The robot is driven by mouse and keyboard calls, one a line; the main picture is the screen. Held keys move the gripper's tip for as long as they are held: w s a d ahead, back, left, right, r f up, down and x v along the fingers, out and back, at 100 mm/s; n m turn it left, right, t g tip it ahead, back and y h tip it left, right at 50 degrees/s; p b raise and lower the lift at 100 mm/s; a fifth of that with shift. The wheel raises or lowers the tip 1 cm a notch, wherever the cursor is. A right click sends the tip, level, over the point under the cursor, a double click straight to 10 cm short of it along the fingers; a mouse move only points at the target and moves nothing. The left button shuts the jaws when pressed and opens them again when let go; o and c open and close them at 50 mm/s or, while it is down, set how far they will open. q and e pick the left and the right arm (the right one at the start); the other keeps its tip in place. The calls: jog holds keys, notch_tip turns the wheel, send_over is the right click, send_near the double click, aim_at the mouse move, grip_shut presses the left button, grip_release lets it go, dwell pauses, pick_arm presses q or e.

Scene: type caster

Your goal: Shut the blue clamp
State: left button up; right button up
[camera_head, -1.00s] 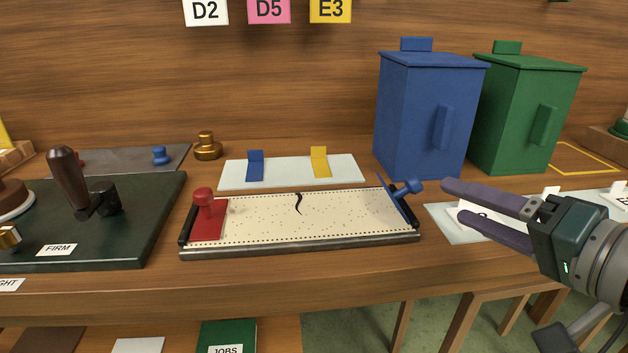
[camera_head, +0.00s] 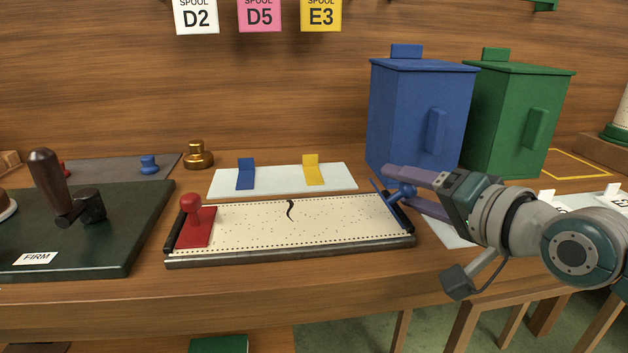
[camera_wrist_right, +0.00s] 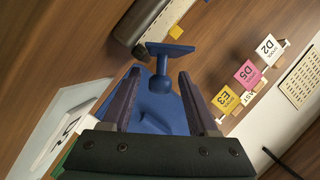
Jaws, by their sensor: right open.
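The blue clamp (camera_head: 381,191) stands tilted up at the right end of the long paper tray (camera_head: 300,258), its plate raised off the paper (camera_head: 330,222). Its knob sticks out to the right. My right gripper (camera_head: 402,187) is open, with one finger behind and above the knob and the other in front. In the right wrist view the blue knob (camera_wrist_right: 162,66) lies between the two spread fingers; I cannot tell whether either touches it. The red clamp (camera_head: 196,228) lies flat on the paper's left end. My left gripper is not in view.
A blue bin (camera_head: 415,115) and a green bin (camera_head: 520,120) stand close behind my right gripper. A white plate (camera_head: 280,182) with blue and yellow tabs lies behind the tray. A dark board (camera_head: 110,235) with an upright handle is at left.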

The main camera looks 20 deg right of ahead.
aim_at(386, 199)
grip_shut()
dwell(0.3)
jog(key=shift+a+r+p, duration=0.1)
jog(key=shift+r+p, duration=0.15)
jog(key=shift+p, duration=0.3)
jog(key=n+p, duration=0.1)
jog(key=p, duration=0.1)
jog(key=a+n+h+p, duration=0.1)
jog(key=p, duration=0.1)
jog(key=n+g+p, duration=0.1)
jog(key=p, duration=0.1)
jog(key=shift+w+a+r+h+p, duration=0.2)
jog(key=shift+a+r+h+p, duration=0.1)
jog(key=shift+r+p, duration=0.1)
jog(key=shift+w+a+f+n+g+h+p, duration=0.1)
jog(key=shift+a+n+g+h+p, duration=0.15)
jog(key=shift+n+p, duration=0.25)
jog(key=shift+a+f+n+g+h+p, duration=0.15)
jog(key=shift+n+h+p, duration=0.2)
jog(key=shift+n, duration=0.25)
jog(key=shift+a+f+n+h, duration=0.1)
jog(key=shift+a+n+h, duration=0.1)
jog(key=shift+n+h, duration=0.25)
jog(key=shift+w+a+f+n+h, duration=0.1)
jog(key=shift+a+f+n+h, duration=0.2)
jog(key=shift+n, duration=0.45)
jog(key=shift+r, duration=0.1)
